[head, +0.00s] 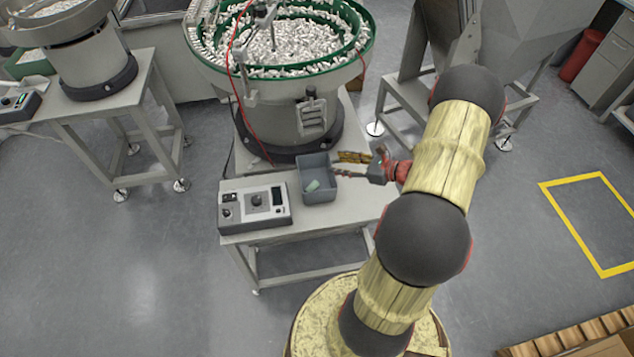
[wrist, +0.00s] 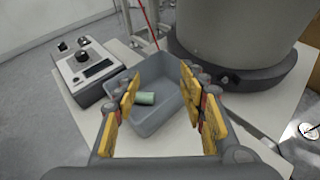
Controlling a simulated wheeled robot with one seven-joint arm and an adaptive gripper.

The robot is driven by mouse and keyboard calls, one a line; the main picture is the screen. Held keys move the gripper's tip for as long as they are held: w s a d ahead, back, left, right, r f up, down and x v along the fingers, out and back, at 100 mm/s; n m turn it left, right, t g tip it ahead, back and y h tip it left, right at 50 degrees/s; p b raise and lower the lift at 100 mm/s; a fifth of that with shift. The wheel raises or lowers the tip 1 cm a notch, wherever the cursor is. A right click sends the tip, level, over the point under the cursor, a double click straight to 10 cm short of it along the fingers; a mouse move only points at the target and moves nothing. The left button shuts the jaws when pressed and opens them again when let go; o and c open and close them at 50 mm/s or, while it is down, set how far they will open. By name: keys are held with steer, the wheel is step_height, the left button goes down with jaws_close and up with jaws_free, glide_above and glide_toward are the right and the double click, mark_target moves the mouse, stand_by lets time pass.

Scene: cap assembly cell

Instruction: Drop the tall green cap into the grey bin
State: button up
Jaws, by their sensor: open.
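The green cap (head: 313,185) lies on its side on the floor of the grey bin (head: 319,197). In the wrist view the cap (wrist: 145,98) rests inside the bin (wrist: 153,130), near its left wall. My gripper (head: 345,164) is open at the right side of the bin in the head view. In the wrist view my gripper (wrist: 160,95) has its yellow fingers spread wide, with the bin and cap seen between them. Nothing is between the fingertips, and the cap is apart from them.
A control box (head: 255,206) with a dial stands left of the bin on the small table (head: 300,228). A large bowl feeder (head: 290,120) full of white caps stands behind it. The table's right part is mostly clear.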

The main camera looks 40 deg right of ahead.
steer(key=shift+v, duration=2.45)
steer(key=s+a+f+n+g+y, duration=0.2)
steer(key=s+a+n+g, duration=0.15)
steer(key=s+a, duration=0.2)
steer(key=s+a+r+n+g, duration=0.3)
steer(key=a+r+n+g, duration=0.35)
steer(key=a+n, duration=0.35)
steer(key=a+r+n+t+h, duration=0.1)
steer(key=a+r+n+h, duration=0.2)
steer(key=a+r+n, duration=0.6)
steer(key=a+r+n+t+h, duration=0.1)
steer(key=a+r+n+h, duration=0.2)
steer(key=a+r+n, duration=0.7)
step_height(320, 180, up, 5)
steer(key=shift+s+a+r+t, duration=0.2)
steer(key=shift+s+a+t, duration=0.1)
steer(key=shift+a, duration=0.1)
